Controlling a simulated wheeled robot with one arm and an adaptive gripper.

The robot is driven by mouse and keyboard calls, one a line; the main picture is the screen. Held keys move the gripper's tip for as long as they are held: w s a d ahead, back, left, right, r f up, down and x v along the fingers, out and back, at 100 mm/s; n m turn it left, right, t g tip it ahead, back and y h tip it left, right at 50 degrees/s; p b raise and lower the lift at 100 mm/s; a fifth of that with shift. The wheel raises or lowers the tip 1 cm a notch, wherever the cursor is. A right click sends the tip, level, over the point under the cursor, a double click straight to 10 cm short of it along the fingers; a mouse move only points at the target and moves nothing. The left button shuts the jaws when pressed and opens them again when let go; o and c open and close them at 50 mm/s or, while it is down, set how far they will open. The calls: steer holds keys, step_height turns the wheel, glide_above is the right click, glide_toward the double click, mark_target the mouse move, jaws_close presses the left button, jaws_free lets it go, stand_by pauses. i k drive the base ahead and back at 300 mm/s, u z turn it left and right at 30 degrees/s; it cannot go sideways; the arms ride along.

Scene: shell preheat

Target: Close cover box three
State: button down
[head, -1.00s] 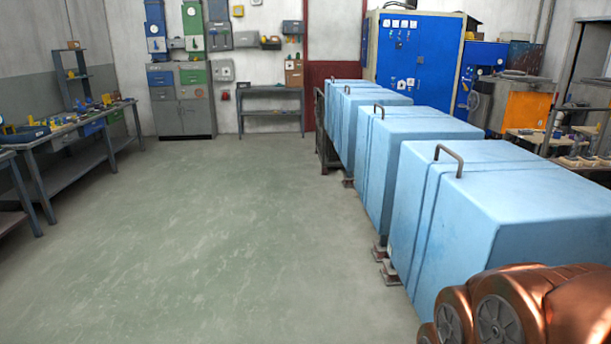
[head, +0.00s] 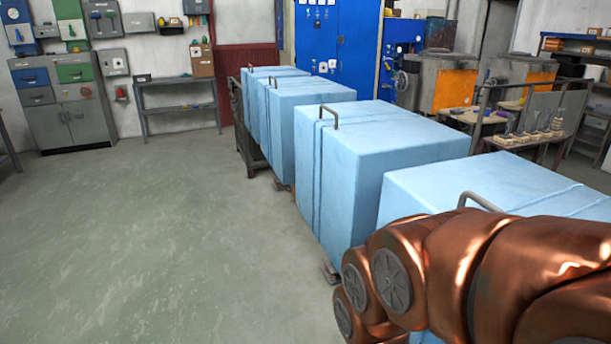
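Several light-blue box-shaped covers stand in a row on the right, each with a bent handle on top. The nearest cover (head: 455,176) is partly hidden behind my copper arm, and its handle (head: 478,201) shows just above the arm. The second cover (head: 345,155) has a handle (head: 330,116) near its left edge. The third cover (head: 306,93) and the farthest cover (head: 275,72) are partly hidden by those in front. All sit level, with none visibly raised. No number labels show, so I cannot tell which is three. My gripper is out of view.
Open green floor (head: 140,230) lies left of the row. Feet (head: 329,272) stick out at the covers' base. A grey cabinet (head: 65,105) and a shelf table (head: 178,100) stand at the back wall. A railing (head: 535,112) and work table are behind the row, right.

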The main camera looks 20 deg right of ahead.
mark_target(344, 151)
steer(key=i, duration=0.95)
steer(key=u, duration=0.65)
